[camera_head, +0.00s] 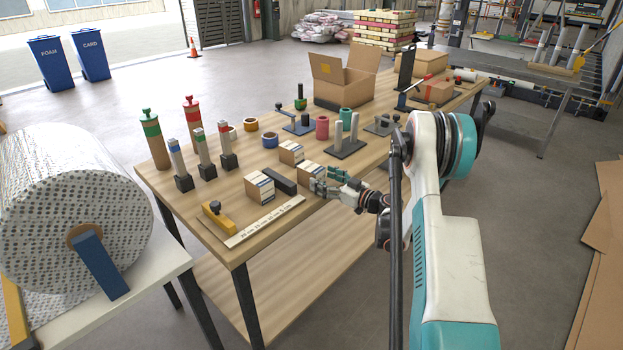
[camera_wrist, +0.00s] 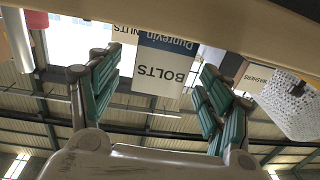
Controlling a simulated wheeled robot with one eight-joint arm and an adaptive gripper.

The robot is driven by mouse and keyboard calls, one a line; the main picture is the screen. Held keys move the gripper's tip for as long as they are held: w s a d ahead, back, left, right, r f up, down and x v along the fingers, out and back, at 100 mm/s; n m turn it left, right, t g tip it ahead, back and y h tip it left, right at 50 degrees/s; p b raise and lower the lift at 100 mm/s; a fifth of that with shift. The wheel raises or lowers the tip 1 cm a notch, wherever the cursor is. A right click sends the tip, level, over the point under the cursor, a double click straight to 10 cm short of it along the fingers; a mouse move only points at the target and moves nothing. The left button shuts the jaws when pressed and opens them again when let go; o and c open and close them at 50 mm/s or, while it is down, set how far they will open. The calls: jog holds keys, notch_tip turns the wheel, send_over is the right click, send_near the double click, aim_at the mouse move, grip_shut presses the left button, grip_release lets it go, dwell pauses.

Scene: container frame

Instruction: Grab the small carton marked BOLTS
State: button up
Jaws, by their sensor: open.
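The small carton marked BOLTS (camera_wrist: 165,65) shows upside down in the wrist view, with a white and dark blue label. It lies between the two green-padded fingers of my gripper (camera_wrist: 160,75), with a visible gap on each side. My gripper is open and empty. In the head view my gripper (camera_head: 325,181) is at the table's right-hand edge, right beside the nearest small carton (camera_head: 308,171), which it partly covers. From the layout this appears to be the BOLTS carton. Its lettering is too small to read there.
Cartons marked NUTS (camera_wrist: 125,34) and WASHERS (camera_wrist: 258,74) appear either side of BOLTS in the wrist view. A black block (camera_head: 280,181) lies close by on the table (camera_head: 215,238). A ruler (camera_head: 265,221), tape rolls and posts stand around. Air beyond the table's right edge is clear.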

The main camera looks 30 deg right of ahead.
jog(key=x, duration=0.1)
jog(key=b+x, duration=0.1)
jog(key=x, duration=0.2)
jog(key=shift+w+a+f, duration=0.1)
jog(key=shift+w+f, duration=0.05)
jog(key=shift+f, duration=0.15)
jog(key=shift+r, duration=0.1)
jog(key=c, duration=1.4)
